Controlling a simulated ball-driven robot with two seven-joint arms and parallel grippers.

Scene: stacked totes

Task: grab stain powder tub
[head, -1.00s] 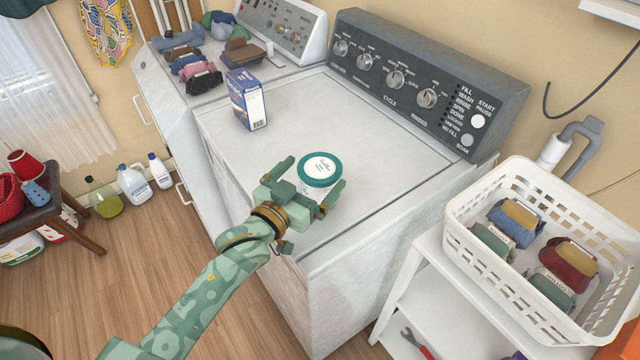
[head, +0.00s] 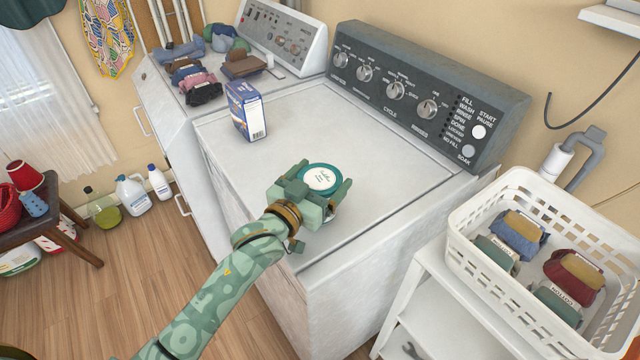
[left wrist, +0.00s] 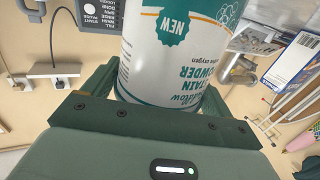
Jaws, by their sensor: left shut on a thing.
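The stain powder tub (head: 321,178) is a white tub with a teal-rimmed lid, on the top of the washing machine near its front edge. My left gripper (head: 326,191) is shut on the tub, with a finger on either side of it. In the left wrist view the tub (left wrist: 180,50) fills the space between the fingers, its label upside down with "NEW" and "STAIN POWDER" showing. The tub looks upright; I cannot tell whether its base touches the washer top. My right gripper is not in view.
A blue and white box (head: 246,111) stands behind the tub on the washer (head: 385,165). The control panel (head: 430,90) rises at the back. A white basket (head: 480,245) with folded cloths stands at the right. Bare washer top surrounds the tub.

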